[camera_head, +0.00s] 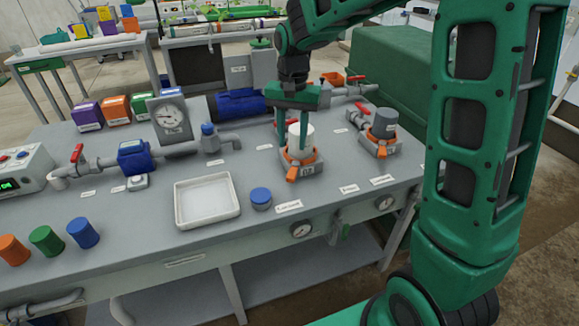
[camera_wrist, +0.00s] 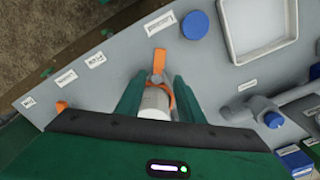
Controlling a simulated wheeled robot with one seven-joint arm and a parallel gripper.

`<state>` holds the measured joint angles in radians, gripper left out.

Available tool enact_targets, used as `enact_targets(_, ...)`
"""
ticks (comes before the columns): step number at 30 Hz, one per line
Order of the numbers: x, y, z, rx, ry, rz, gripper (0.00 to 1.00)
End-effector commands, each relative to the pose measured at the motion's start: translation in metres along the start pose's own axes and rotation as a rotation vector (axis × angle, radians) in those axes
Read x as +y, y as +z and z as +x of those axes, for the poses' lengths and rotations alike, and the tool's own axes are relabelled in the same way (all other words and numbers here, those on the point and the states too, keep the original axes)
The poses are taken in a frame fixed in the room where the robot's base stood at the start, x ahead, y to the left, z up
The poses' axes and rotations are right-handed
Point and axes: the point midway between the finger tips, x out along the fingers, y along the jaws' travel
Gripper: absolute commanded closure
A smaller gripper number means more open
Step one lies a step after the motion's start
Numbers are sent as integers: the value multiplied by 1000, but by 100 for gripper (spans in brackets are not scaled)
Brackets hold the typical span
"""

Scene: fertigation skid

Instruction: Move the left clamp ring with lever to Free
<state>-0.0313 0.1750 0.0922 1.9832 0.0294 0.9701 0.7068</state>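The left clamp ring (camera_head: 286,155) is orange and sits around the base of a white cylinder (camera_head: 302,135) on a grey block marked D2. Its orange lever (camera_head: 292,174) points to the front of the bench. In the wrist view the lever (camera_wrist: 159,62) extends beyond the fingertips, and part of the ring (camera_wrist: 171,98) shows beside the white cylinder (camera_wrist: 155,103). My gripper (camera_head: 292,143) points down over this station, its green fingers open on either side of the cylinder. Contact with the ring cannot be told.
A second orange clamp ring (camera_head: 368,138) with a grey cylinder (camera_head: 384,122) stands close on the right. A blue cap (camera_head: 261,198) and a white tray (camera_head: 207,203) lie to the left. Red-handled valves and pipes run behind. The front strip carries labels.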

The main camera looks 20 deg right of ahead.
Motion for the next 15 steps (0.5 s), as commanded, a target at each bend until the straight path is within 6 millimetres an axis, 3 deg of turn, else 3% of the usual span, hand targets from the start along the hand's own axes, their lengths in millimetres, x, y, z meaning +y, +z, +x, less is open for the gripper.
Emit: enact_targets(15, 3, 0, 83, -2, 3, 2, 66)
